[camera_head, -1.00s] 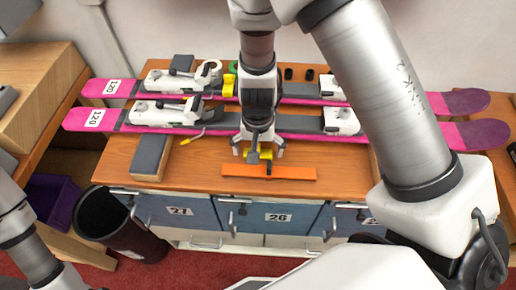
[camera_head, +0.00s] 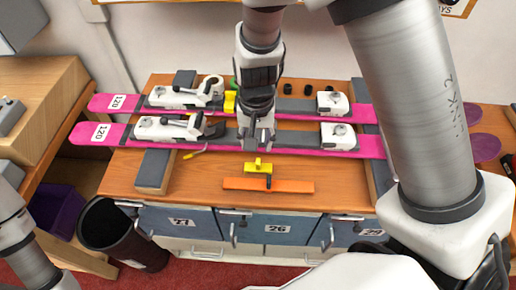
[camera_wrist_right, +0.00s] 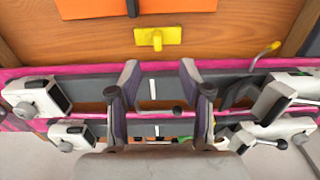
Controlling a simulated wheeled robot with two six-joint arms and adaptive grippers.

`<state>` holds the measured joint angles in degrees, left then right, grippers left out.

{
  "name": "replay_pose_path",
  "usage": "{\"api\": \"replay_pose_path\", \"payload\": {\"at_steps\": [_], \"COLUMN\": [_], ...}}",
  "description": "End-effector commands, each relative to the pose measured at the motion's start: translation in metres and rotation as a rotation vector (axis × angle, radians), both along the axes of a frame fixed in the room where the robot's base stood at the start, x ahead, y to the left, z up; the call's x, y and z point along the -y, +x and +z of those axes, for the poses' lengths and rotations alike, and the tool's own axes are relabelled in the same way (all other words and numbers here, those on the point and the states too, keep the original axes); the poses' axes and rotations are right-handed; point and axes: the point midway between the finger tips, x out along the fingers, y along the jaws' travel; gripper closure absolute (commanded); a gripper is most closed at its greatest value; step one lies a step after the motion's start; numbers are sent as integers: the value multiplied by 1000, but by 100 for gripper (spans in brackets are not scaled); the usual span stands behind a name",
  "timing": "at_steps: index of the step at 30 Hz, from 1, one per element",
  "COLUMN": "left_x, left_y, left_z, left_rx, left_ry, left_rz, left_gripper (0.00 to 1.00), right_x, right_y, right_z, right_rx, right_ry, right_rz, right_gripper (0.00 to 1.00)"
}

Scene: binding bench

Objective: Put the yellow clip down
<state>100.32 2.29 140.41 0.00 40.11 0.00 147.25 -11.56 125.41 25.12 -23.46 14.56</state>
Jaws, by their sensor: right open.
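The yellow clip (camera_head: 258,167) lies on the wooden bench top, just behind the orange bar (camera_head: 290,186). In the right wrist view the clip (camera_wrist_right: 158,38) lies on bare wood beyond my fingers. My right gripper (camera_head: 256,145) is open and empty, apart from the clip and over the near ski. Its spread fingers (camera_wrist_right: 158,80) show in the right wrist view with nothing between them. My left gripper is not in view; only part of my left arm shows at the lower left.
Two pink-and-grey skis (camera_head: 365,145) with white bindings lie across the bench. Another yellow piece (camera_head: 230,102) is by the far ski. A yellow-handled tool (camera_head: 195,152) lies left of the clip. A dark-topped block (camera_head: 154,168) is at the bench's left. A black bin (camera_head: 115,230) stands below.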

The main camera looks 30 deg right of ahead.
Motion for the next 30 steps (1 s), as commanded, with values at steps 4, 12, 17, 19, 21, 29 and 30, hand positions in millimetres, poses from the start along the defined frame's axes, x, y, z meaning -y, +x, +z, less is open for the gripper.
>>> {"api": "replay_pose_path", "payload": {"at_steps": [4,12,17,19,21,29,30], "left_x": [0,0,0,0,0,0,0], "left_y": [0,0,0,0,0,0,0], "left_z": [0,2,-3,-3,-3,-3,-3], "left_rx": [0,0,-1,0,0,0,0], "left_ry": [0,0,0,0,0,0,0], "left_rz": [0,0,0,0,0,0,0], "left_gripper": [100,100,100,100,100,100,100], "right_x": [0,3,3,4,3,3,3], "right_y": [0,-3,-2,-1,-1,-1,-1], "right_z": [-17,-58,-80,-80,-80,-80,-80], "right_rx": [-1,-3,2,3,3,3,3], "right_ry": [1,1,0,-1,-1,-1,-1], "right_rz": [0,-2,0,1,1,1,1], "right_gripper": [58,58,58,58,58,100,100]}}
